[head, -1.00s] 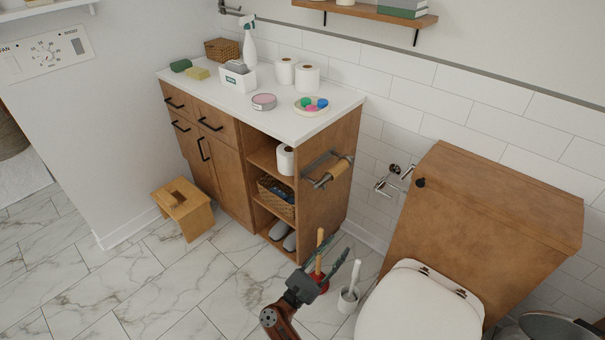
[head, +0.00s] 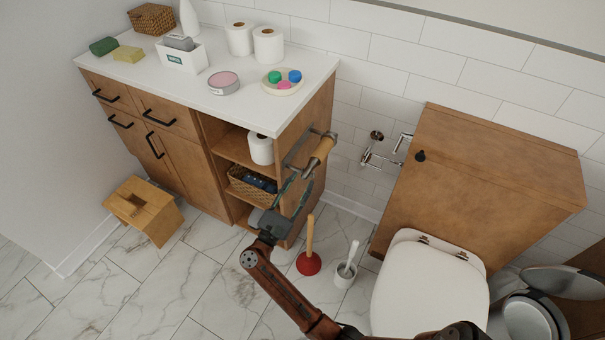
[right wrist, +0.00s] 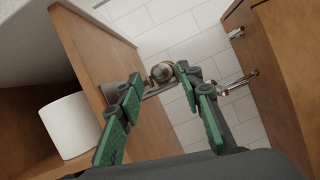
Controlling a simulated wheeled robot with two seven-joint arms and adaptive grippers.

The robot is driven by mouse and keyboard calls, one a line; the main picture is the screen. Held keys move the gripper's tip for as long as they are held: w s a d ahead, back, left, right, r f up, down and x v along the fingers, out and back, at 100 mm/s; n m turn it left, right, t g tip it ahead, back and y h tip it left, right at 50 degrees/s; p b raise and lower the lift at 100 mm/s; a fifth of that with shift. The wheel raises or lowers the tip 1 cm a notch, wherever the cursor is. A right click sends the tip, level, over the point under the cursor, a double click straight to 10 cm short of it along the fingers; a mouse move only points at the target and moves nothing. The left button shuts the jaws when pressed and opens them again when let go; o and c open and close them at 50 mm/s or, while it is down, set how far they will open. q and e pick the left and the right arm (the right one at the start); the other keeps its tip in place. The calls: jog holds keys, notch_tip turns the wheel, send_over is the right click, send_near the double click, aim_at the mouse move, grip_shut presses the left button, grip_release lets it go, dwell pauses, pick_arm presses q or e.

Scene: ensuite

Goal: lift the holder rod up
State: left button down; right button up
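The holder rod (head: 321,152) is a light wooden roller in a dark metal holder (head: 297,152) on the right side panel of the wooden cabinet. My right gripper (head: 297,183) is just below and in front of the rod, with its fingers pointing up toward it. In the right wrist view, the gripper (right wrist: 160,80) is open with two green-padded fingers apart. The rod (right wrist: 162,72) shows end-on between the fingertips there, apparently beyond them. I cannot tell whether a finger touches it. My left gripper is not in view.
The cabinet (head: 185,165) has open shelves with a paper roll (head: 260,148) and a basket (head: 250,184). A red plunger (head: 308,262) and a toilet brush (head: 346,270) stand on the floor. The toilet (head: 430,290) is at right. A chrome wall fixture (head: 377,155) is right of the rod.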

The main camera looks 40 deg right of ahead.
aim_at(305, 176)
jog(key=shift+x, duration=1.65)
grip_shut()
